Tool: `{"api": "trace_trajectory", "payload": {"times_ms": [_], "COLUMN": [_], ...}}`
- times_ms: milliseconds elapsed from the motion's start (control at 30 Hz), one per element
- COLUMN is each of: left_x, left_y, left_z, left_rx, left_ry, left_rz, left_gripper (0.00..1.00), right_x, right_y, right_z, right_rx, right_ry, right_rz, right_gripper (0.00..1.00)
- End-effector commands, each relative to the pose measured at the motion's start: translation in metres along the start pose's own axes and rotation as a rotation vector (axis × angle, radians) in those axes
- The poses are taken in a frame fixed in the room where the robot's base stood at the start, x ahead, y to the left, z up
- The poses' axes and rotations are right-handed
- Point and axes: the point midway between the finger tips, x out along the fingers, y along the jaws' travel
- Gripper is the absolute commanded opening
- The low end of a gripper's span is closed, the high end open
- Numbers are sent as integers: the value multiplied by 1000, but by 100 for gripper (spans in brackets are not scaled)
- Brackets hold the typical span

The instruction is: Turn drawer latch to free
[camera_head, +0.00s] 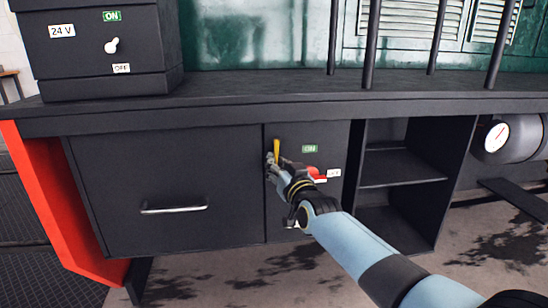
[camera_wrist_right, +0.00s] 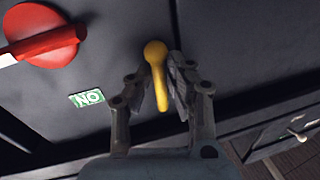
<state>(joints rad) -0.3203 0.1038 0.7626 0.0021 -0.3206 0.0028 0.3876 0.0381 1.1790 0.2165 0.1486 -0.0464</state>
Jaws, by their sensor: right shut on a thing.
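The yellow drawer latch (camera_head: 277,146) is on the dark cabinet front, by the seam between the wide drawer (camera_head: 110,190) and the switch panel. In the head view its visible upper part points nearly straight up, and its lower part is hidden by my gripper. My right gripper (camera_head: 273,159) is shut on it. The right wrist view shows the yellow latch (camera_wrist_right: 156,75), with a rounded end, between the two fingers of my right gripper (camera_wrist_right: 162,85). The drawer has a silver bar handle (camera_head: 174,209) and sits flush in the cabinet. My left gripper is not in view.
A red rotary switch (camera_wrist_right: 45,37) is near the latch, partly behind my right arm in the head view. A green ON label (camera_head: 310,149) is above it. Open shelves (camera_head: 400,167) are to the right. A switch box (camera_head: 95,45) stands on the worktop.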

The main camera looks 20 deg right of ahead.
Motion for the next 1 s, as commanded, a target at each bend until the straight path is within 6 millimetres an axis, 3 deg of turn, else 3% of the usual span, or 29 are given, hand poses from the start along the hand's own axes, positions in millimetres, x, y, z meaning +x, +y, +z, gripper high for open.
{"api": "trace_trajectory", "payload": {"times_ms": [333, 867, 900, 1000], "left_x": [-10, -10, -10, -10], "left_y": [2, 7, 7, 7], "left_z": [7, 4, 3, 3], "left_rx": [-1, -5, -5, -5], "left_ry": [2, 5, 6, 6], "left_rz": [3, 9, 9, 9], "left_gripper": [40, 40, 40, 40], "right_x": [-2, -2, -3, -2], "right_y": [5, 8, 8, 8], "right_z": [-1, 2, 2, 1], "right_rx": [-128, -154, -154, -153], "right_ry": [-27, -34, -34, -33], "right_rz": [-1, 0, 0, 0], "right_gripper": [0, 0, 21, 34]}}
